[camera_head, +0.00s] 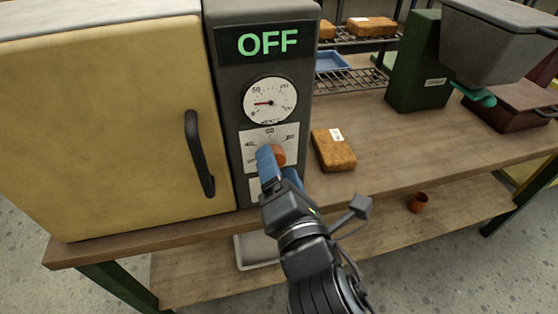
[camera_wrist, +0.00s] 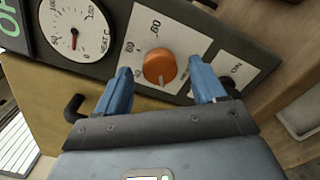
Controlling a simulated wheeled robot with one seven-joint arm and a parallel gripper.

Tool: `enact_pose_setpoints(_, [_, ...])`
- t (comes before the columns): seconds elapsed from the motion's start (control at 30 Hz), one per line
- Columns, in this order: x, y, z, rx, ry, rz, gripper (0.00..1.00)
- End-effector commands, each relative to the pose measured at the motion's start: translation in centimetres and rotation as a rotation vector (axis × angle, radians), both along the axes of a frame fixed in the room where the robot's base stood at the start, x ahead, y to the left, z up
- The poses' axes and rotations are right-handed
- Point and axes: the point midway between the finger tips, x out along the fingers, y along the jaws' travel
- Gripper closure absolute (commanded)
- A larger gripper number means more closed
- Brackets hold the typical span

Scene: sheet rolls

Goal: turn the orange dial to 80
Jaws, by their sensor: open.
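The orange dial (camera_wrist: 160,68) sits on a white scale plate (camera_wrist: 139,40) on the dark control panel; it also shows in the head view (camera_head: 279,155), partly behind a finger. In the head view, 40, 60 and 80 run from left over the top to right. A pale mark on the dial points down in the wrist view, away from the number at the plate's top edge; its exact reading is unclear. My gripper (camera_wrist: 160,72) is open, its blue fingers on either side of the dial with visible gaps. In the head view my gripper (camera_head: 279,172) is at the panel.
Above the dial are a round gauge (camera_head: 270,101), needle low, and a green OFF display (camera_head: 267,43). The yellow door (camera_head: 100,120) with a black handle (camera_head: 199,153) is to the left. A brown block (camera_head: 333,150) lies right of the panel on the wooden bench (camera_head: 400,145).

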Motion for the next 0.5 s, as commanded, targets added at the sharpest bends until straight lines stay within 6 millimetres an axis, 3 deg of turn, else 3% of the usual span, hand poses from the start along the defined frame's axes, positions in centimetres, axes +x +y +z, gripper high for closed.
enact_pose_setpoints(0.2, [1.6, 0.4, 0.0, 0.001, 0.000, 0.000, 0.31])
enact_pose_setpoints(0.5, [1.7, 0.4, 0.0, 0.001, 0.000, 0.000, 0.33])
